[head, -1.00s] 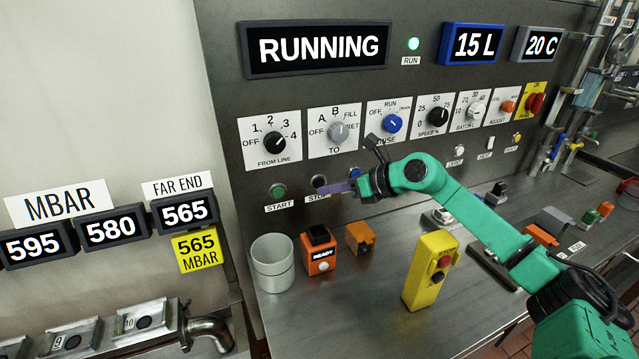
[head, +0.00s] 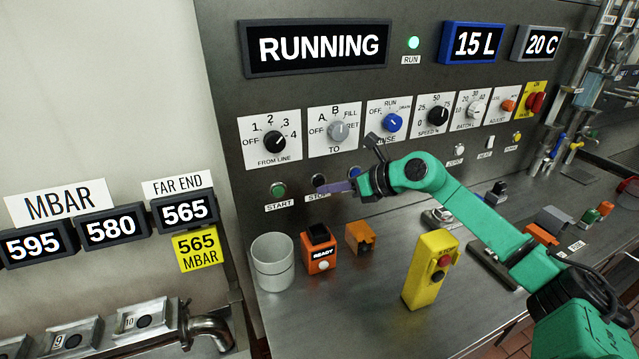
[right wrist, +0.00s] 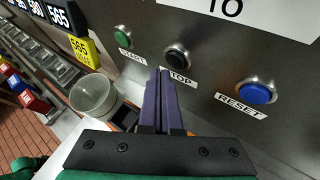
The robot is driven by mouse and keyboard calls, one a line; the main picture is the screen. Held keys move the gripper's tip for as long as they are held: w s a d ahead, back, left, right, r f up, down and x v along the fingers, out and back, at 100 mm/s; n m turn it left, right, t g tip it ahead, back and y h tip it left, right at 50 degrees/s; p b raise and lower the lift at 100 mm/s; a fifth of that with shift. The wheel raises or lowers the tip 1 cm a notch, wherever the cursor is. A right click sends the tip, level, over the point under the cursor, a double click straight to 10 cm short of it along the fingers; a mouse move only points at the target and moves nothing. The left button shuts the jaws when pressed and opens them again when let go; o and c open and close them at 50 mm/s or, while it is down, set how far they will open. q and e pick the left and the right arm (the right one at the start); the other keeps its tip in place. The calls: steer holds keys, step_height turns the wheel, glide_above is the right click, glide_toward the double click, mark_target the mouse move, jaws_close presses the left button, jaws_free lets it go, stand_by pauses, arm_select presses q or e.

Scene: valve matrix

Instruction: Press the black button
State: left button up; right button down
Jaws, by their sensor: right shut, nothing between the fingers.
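The black button (head: 319,180) is a round push button on the grey panel, above a STOP label (head: 317,197). It also shows in the right wrist view (right wrist: 177,57), where it looks unobstructed. My right gripper (head: 323,189) is shut and empty, with its purple fingers pointing at the panel. In the right wrist view its fingertips (right wrist: 159,72) lie just below and left of the black button, covering the start of the STOP label. I cannot tell whether the tips touch the panel. My left gripper is not in view.
A green START button (head: 278,190) is left of the black one. A blue RESET button (right wrist: 257,92) is to its right. A white cup (head: 272,262), an orange READY box (head: 318,250) and a yellow button box (head: 430,270) stand on the metal counter below.

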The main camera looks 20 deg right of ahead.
stand_by(0.5)
steer(key=shift+w+p, duration=0.35)
steer(key=shift+w, duration=0.1)
steer(key=shift+w+p, duration=0.35)
steer(key=shift+w, duration=0.1)
stand_by(0.4)
stand_by(0.4)
steer(key=shift+s+b, duration=0.85)
